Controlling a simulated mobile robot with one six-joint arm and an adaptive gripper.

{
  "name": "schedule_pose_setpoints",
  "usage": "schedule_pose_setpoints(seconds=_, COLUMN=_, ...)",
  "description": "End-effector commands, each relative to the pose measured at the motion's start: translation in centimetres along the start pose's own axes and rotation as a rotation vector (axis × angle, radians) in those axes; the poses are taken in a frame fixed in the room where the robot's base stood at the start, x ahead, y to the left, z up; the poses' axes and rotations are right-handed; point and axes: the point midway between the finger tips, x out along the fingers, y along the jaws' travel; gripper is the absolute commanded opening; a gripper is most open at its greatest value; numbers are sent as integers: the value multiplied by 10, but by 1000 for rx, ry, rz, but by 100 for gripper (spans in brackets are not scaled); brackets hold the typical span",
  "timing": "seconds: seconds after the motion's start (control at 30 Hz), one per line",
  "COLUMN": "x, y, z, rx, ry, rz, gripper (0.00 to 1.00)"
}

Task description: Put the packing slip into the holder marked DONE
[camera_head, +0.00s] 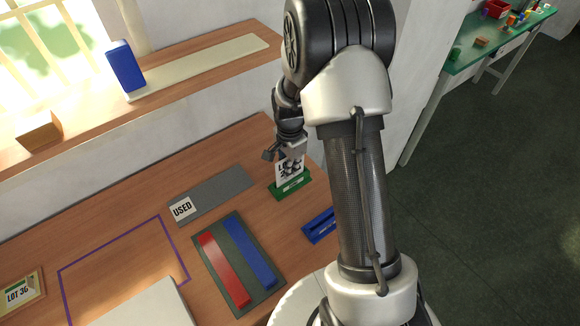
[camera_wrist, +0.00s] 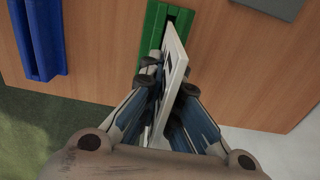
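The packing slip (camera_head: 289,168) is a white card with dark print, upright at the green holder (camera_head: 291,188) near the table's right edge. My gripper (camera_head: 284,152) is at the slip's top edge. In the wrist view, the slip (camera_wrist: 172,68) stands between my two fingers (camera_wrist: 168,84), which are closed on it. Its far end overlaps the green holder (camera_wrist: 156,28). I cannot tell whether its lower edge sits in the slot. The green holder has a small pale label on its front that I cannot read.
A blue slotted holder (camera_head: 319,226) lies nearer, to the right. A dark mat (camera_head: 244,288) with red and blue bars lies in front. A grey strip marked USED (camera_head: 222,192) is left of the green holder. A LOT 36 frame (camera_head: 22,292) sits far left.

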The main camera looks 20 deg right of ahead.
Motion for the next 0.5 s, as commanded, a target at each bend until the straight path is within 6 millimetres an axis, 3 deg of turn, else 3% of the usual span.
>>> schedule_pose_setpoints(seconds=0.43, x=4, y=0, z=0, rx=0, ry=0, rz=0, gripper=0)
schedule_pose_setpoints(seconds=0.5, x=4, y=0, z=0, rx=0, ry=0, rz=0, gripper=7)
